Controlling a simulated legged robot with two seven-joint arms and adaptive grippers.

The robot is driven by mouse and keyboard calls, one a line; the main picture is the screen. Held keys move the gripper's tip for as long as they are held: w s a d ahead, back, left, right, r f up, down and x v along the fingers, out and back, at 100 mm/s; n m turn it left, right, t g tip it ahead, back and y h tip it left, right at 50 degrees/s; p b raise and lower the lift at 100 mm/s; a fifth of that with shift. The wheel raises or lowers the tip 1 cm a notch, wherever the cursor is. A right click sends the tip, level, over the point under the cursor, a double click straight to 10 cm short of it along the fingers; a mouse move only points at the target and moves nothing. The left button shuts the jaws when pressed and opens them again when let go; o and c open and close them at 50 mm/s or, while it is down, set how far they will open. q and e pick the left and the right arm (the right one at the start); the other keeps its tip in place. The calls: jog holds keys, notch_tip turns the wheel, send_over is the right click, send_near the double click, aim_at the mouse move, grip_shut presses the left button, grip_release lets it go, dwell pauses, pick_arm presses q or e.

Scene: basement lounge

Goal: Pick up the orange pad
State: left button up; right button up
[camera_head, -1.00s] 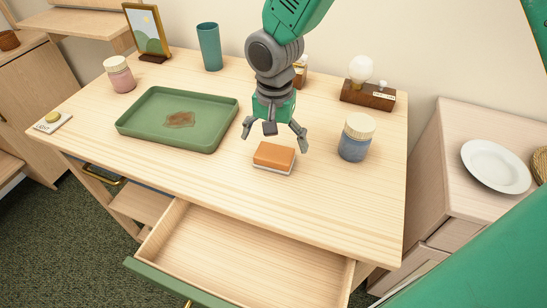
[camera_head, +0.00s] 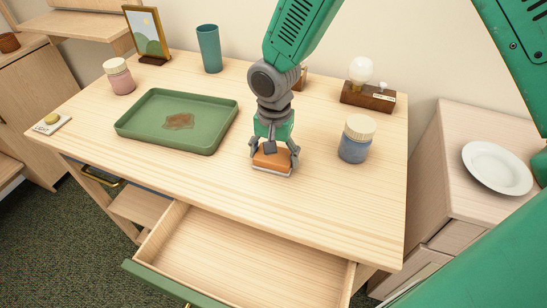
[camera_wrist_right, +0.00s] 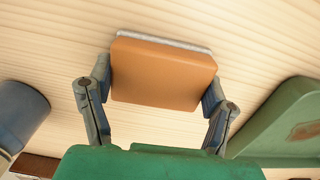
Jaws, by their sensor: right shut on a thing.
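The orange pad (camera_head: 272,160) is a small block with a pale underside, near the front middle of the wooden table. My right gripper (camera_head: 274,161) reaches down over it and is shut on it, with fingers at its two short sides. In the right wrist view the orange pad (camera_wrist_right: 163,75) sits between the fingers of my right gripper (camera_wrist_right: 157,95). I cannot tell whether the pad touches the table or is slightly above it. My left gripper is not in view.
A green tray (camera_head: 150,136) with a brown stain is left of the pad. A blue jar with a cream lid (camera_head: 356,140) stands to the right. An open, empty drawer (camera_head: 240,255) juts out in front. A teal cup (camera_head: 209,48) and a lamp (camera_head: 362,82) stand at the back.

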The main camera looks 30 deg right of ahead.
notch_tip(320, 180, up, 10)
jog(key=shift+r+p, duration=0.1)
jog(key=shift+p, duration=0.55)
jog(key=o, duration=0.6)
jog(key=c, duration=0.5)
jog(key=shift+o, duration=0.2)
